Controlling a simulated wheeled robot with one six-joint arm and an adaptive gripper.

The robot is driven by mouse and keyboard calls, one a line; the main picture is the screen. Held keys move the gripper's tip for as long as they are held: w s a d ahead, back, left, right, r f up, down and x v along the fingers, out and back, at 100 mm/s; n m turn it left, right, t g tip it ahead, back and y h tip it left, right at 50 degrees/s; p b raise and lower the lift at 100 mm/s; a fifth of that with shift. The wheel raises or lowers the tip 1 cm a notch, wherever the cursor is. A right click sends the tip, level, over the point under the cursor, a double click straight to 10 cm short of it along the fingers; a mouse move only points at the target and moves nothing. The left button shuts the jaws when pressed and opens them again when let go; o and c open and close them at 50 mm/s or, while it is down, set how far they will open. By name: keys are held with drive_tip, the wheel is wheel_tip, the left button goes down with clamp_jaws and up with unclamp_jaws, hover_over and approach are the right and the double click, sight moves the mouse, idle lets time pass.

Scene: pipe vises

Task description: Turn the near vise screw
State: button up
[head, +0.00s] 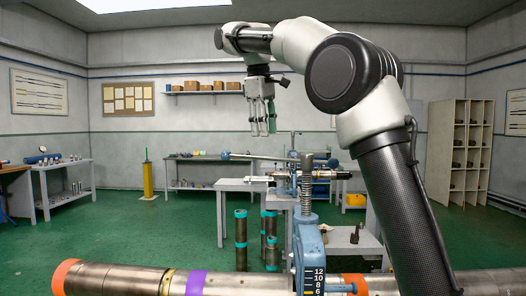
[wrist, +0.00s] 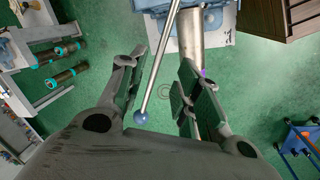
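The near vise (head: 308,247) is blue, with a numbered scale, and stands at the bottom of the head view around a long pipe. Its upright screw (head: 307,187) has a spring and a dark head. A thin steel handle bar (head: 270,158) seems to cross the head, with a blue ball (head: 226,155) at its left end. My gripper (head: 263,131) points down above the bar's left part, with fingers apart. In the wrist view, the bar (wrist: 160,63) and its blue ball (wrist: 141,117) show between the open fingers; nothing is gripped. The exact height gap is unclear.
The pipe (head: 120,279) with orange and purple bands runs across the bottom. Behind are a grey table (head: 240,186) with another vise, and standing pipes (head: 241,240). In the wrist view, a dark cabinet (wrist: 285,15) is top right and a blue-framed stand (wrist: 300,140) lower right.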

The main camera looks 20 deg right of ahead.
drive_tip(key=f, duration=0.5)
drive_tip(key=w+d+f, duration=0.1)
drive_tip(key=f, duration=0.1)
drive_tip(key=shift+f, duration=0.15)
clamp_jaws()
